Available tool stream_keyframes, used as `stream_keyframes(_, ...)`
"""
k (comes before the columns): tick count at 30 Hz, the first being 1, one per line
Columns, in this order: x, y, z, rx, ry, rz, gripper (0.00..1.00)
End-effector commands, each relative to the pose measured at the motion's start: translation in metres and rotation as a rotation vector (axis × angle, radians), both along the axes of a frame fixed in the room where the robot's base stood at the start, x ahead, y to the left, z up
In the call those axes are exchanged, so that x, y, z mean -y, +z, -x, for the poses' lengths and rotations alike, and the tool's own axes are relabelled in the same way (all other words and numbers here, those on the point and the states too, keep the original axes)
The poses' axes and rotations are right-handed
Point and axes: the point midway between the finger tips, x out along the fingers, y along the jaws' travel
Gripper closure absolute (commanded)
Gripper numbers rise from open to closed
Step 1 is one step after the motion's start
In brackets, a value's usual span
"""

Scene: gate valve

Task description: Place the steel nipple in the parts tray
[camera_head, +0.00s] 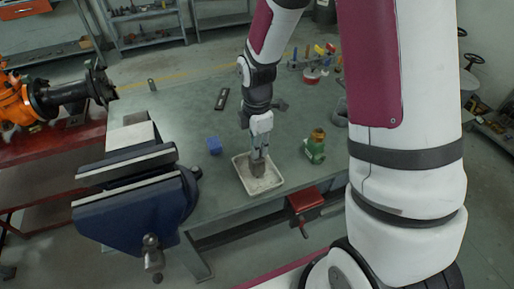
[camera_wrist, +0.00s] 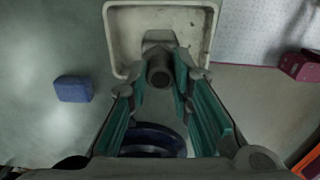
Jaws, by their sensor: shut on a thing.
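The steel nipple (camera_head: 258,168) is a short grey tube. In the wrist view the nipple (camera_wrist: 160,72) shows end-on between my fingertips. My gripper (camera_head: 259,152) points down and is shut on it; my gripper (camera_wrist: 160,80) has teal finger pads. The parts tray (camera_head: 271,187) is a shallow off-white rectangular tray on the bench. In the wrist view the tray (camera_wrist: 122,35) lies behind the nipple. The nipple appears over or inside the tray; whether it touches the tray floor I cannot tell.
A blue block (camera_head: 214,146) lies left of the tray, and a green valve body with a brass top (camera_head: 315,148) stands right of it. A large blue vise (camera_head: 135,200) stands at the bench's left front. A red vise-like piece (camera_head: 305,200) sits at the front edge.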

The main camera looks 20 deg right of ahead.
Motion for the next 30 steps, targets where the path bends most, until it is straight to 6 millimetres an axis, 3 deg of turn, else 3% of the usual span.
stream_keyframes(3, -0.0005, -0.0127, 0.0005, -0.001, 0.001, 0.000, 1.00)
stream_keyframes(14, -0.0002, -0.0165, -0.0001, 0.001, 0.000, 0.000, 1.00)
stream_keyframes(15, -0.0003, -0.0169, 0.0003, 0.000, 0.000, 0.000, 0.75)
stream_keyframes(17, -0.0003, -0.0166, 0.0003, 0.000, 0.000, 0.000, 0.62)
stream_keyframes(30, -0.0001, -0.0080, -0.0007, 0.003, 0.000, 0.000, 0.60)
